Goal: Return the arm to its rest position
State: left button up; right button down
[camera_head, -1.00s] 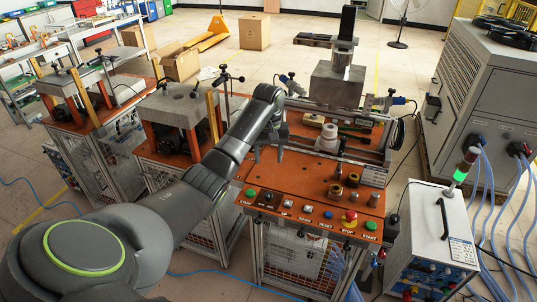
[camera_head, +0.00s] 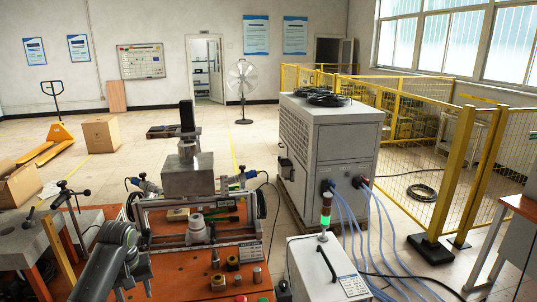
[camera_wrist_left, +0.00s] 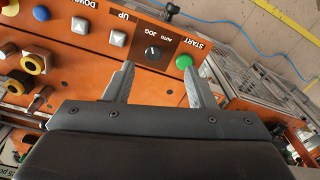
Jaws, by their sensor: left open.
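My left arm (camera_head: 102,262) comes in from the lower left in the head view and reaches over the left side of the orange machine table (camera_head: 180,288). My left gripper (camera_wrist_left: 168,78) shows in the wrist view with two grey fingers spread apart and nothing between them. Behind the fingers lies the orange control panel (camera_wrist_left: 215,49), with a green START button (camera_wrist_left: 184,61), a black JOG/AUTO knob (camera_wrist_left: 152,53) and grey UP and DOWN buttons. I cannot tell the exact gap between fingers and panel. My right gripper is not in view.
The machine's metal block (camera_head: 188,175) and white cylindrical part (camera_head: 197,226) stand behind the arm. A white control box (camera_head: 325,268) with a lit green lamp (camera_head: 326,219) and a large grey cabinet (camera_head: 335,150) are to the right.

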pick_arm(q)
jog(key=s+d+f+m+t, duration=0.1)
jog(key=s+d+f+m, duration=0.1)
jog(key=s+f, duration=0.6)
jog(key=s+d+f+m+t, duration=0.1)
jog(key=s+d+f+m, duration=0.2)
jog(key=s, duration=0.8)
jog(key=s+d+r+t+y, duration=0.1)
jog(key=s+r, duration=0.1)
jog(key=s, duration=0.7)
jog(key=s+d+r, duration=0.1)
jog(key=s+r, duration=0.1)
jog(key=s, duration=0.6)
notch_tip(320, 180, down, 28)
jog(key=a+g+b, duration=0.1)
jog(key=a+b, duration=0.1)
jog(key=b, duration=0.2)
jog(key=s+d+f+b, duration=0.1)
jog(key=s+f+b, duration=0.1)
jog(key=s+f, duration=0.5)
jog(key=s+f+g+b, duration=0.1)
jog(key=s+f+b, duration=0.1)
jog(key=s+f, duration=0.6)
notch_tip(320, 180, down, 6)
jog(key=shift+d+f+h+b, duration=0.25)
jog(key=shift+d+h+b, duration=0.05)
jog(key=shift+d, duration=0.05)
